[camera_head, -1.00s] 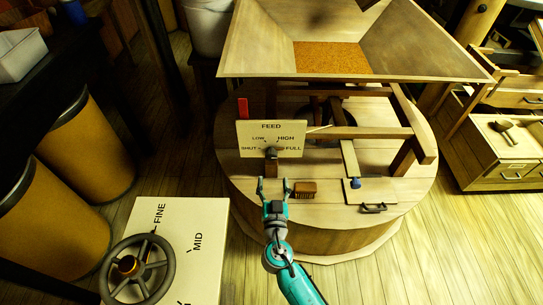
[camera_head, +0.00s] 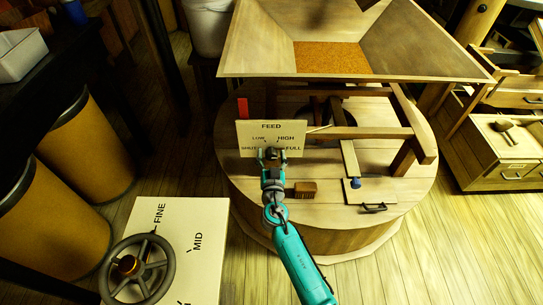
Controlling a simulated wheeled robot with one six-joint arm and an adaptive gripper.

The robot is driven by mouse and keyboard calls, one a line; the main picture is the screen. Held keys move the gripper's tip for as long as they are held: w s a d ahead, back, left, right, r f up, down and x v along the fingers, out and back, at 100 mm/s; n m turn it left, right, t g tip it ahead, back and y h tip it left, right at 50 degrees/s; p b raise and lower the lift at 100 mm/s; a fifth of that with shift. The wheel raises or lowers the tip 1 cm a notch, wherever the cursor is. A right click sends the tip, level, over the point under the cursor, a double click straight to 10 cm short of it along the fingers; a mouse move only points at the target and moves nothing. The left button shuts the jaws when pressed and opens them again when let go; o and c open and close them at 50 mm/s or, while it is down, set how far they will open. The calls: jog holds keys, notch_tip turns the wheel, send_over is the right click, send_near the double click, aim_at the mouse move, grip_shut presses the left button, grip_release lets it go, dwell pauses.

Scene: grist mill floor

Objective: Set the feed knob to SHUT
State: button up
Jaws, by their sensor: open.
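The feed knob (camera_head: 272,153) is small and dark, on the lower middle of a cream panel (camera_head: 294,130) marked FEED, LOW, HIGH, SHUT and FULL. The panel stands at the front of the round wooden millstone casing, below the hopper. My gripper (camera_head: 271,156) is open at the knob, with one finger on each side of it. I cannot tell whether the fingers touch it. The gripper partly covers the knob and the SHUT label, so the knob's pointing direction is not clear.
A brush (camera_head: 305,189) lies on the casing right of my gripper, near a hatch with a dark handle (camera_head: 373,208) and a blue knob (camera_head: 355,183). The wooden hopper (camera_head: 262,50) overhangs behind the panel. A handwheel (camera_head: 138,268) stands at lower left.

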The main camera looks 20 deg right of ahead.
jog(key=c, duration=1.1)
jog(key=shift+c, duration=0.2)
